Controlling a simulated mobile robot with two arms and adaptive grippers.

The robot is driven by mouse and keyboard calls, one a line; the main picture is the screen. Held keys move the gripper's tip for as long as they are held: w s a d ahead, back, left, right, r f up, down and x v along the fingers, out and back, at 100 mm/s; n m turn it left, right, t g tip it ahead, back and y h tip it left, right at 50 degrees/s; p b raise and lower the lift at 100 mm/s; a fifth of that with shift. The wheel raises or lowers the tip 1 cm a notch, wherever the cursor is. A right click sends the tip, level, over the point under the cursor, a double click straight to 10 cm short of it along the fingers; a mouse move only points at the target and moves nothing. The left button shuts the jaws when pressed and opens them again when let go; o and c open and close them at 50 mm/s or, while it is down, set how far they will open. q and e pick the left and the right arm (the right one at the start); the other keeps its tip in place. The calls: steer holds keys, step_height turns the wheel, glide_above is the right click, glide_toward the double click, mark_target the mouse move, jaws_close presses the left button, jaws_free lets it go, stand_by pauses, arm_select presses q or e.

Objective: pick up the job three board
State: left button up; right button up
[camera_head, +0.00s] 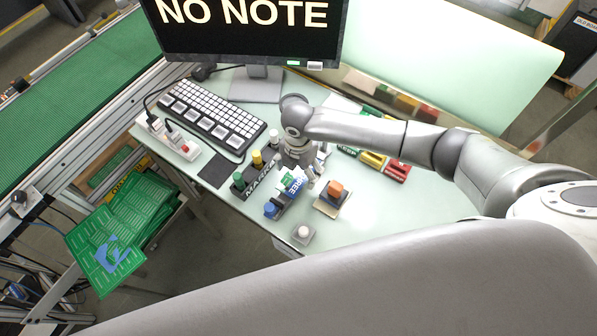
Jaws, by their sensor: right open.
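Several green circuit boards lie at the lower left, below the conveyor. The nearest board (105,250) carries a blue curved mark, and another green board (145,205) lies behind it. I cannot read a job number on any of them. My right gripper (308,183) is open and points down over the desk, far to the right of these boards. It is close beside a small block with a blue-and-white label (299,183); I cannot tell if they touch. The gripper and wrist hide part of the desk. My left gripper is not in view.
A monitor (250,30) reads "NO NOTE". A keyboard (213,113) and a power strip (176,140) are on the desk. Around the gripper stand a dark "MARK" holder (259,180), an orange-topped block (334,190) and a small pale button (303,232). The desk's front right is clear.

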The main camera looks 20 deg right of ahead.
steer(key=c, duration=1.1)
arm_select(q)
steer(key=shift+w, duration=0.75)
arm_select(e)
steer(key=shift+r, duration=0.1)
